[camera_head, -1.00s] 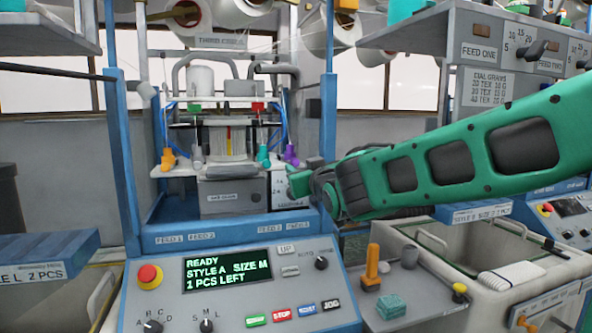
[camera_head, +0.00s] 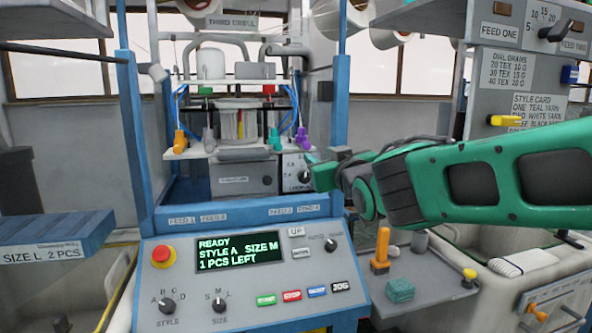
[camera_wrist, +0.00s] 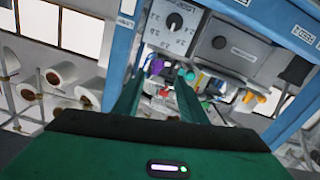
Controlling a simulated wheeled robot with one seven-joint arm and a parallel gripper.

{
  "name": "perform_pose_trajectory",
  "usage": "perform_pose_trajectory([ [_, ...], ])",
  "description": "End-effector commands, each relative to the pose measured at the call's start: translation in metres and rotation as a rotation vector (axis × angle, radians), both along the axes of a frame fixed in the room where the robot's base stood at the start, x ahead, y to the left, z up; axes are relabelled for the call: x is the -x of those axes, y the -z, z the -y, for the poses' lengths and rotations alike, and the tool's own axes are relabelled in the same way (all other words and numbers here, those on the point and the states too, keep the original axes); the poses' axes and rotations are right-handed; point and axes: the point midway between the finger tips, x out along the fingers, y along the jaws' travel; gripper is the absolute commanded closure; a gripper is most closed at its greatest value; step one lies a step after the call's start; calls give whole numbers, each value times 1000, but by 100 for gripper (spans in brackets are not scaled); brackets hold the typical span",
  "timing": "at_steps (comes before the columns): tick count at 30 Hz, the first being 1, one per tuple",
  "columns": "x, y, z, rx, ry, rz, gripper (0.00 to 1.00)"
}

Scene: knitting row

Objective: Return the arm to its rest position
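My green arm (camera_head: 420,185) reaches in from the right of the head view. My gripper (camera_head: 312,177) is at its left end, beside the right side of the knitting machine, near a dial plate (camera_head: 296,172). Its fingertips are small and partly hidden there. In the wrist view my gripper (camera_wrist: 160,82) shows two green fingers with a gap between them and nothing held. A dial (camera_wrist: 174,21) and coloured machine parts lie beyond the fingertips. I cannot tell whether the gripper touches the machine.
Blue frame posts (camera_head: 341,130) stand by the gripper. Below is a control panel (camera_head: 213,300) reading READY, STYLE A, SIZE M, 1 PCS LEFT. A grey side shelf (camera_head: 432,292) bears an orange-handled tool (camera_head: 381,250) and a teal block (camera_head: 400,290). A feed cabinet (camera_head: 505,40) stands at right.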

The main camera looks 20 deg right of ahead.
Motion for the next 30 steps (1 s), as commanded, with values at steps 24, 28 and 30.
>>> perform_pose_trajectory([
  [24,229,247,189,-355,504,-1089,62],
  [28,293,271,185,-467,554,-1286,62],
  [30,319,277,180,-517,569,-1366,62],
])
